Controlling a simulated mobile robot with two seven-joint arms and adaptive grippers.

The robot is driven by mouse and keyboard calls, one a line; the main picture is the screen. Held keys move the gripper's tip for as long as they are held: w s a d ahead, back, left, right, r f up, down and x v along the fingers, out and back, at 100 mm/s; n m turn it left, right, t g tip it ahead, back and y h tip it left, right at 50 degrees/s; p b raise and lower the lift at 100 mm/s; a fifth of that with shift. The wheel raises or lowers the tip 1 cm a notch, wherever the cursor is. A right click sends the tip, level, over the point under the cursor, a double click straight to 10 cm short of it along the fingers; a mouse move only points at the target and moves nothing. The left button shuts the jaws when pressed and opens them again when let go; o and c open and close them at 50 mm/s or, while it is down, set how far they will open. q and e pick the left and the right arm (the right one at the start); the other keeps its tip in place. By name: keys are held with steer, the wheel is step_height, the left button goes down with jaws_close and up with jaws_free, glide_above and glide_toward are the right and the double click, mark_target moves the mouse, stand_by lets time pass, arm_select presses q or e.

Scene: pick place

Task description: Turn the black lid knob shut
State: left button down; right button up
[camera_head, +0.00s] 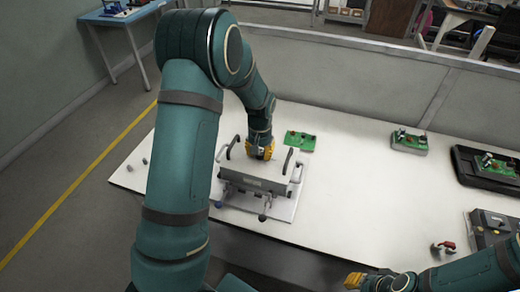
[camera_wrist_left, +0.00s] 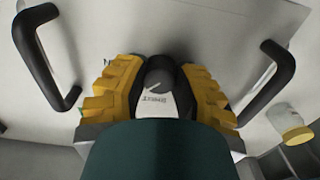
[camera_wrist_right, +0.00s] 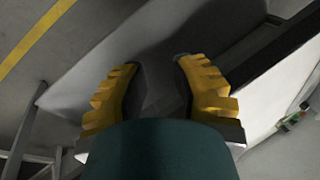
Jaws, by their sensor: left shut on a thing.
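The black lid knob (camera_wrist_left: 159,74) shows in the left wrist view between the yellow fingers of my left gripper (camera_wrist_left: 157,66), which is shut on it. A white label with dark lettering lies just below the knob, and its pointer line is tilted. In the head view my left gripper (camera_head: 261,153) is down at the top of the grey lidded fixture (camera_head: 253,183); the knob is hidden there. Two black handles, a left one (camera_wrist_left: 44,60) and a right one (camera_wrist_left: 270,85), flank the gripper. My right gripper (camera_head: 368,282) is open and empty near the table's front edge.
The fixture stands on a pale plate on the white table (camera_head: 350,200). A green circuit board (camera_head: 300,141) lies just behind it. Another board (camera_head: 409,142), a black tray (camera_head: 458,160) and a grey control box (camera_head: 490,228) are at the right. The table's middle is clear.

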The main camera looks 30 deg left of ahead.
arm_select(q)
steer(key=n+p, duration=0.2)
steer(key=n, duration=0.2)
steer(key=shift+n, duration=0.3)
steer(key=n+p, duration=0.1)
steer(key=n, duration=0.3)
steer(key=shift+p, duration=0.4)
arm_select(e)
steer(key=shift+t, duration=0.3)
steer(key=r, duration=0.2)
steer(key=w+r, duration=0.1)
steer(key=r, duration=0.1)
steer(key=shift+w+d, duration=0.15)
steer(key=shift+r, duration=0.1)
arm_select(q)
steer(key=c, duration=0.6)
jaws_free()
step_height(320, 180, up, 12)
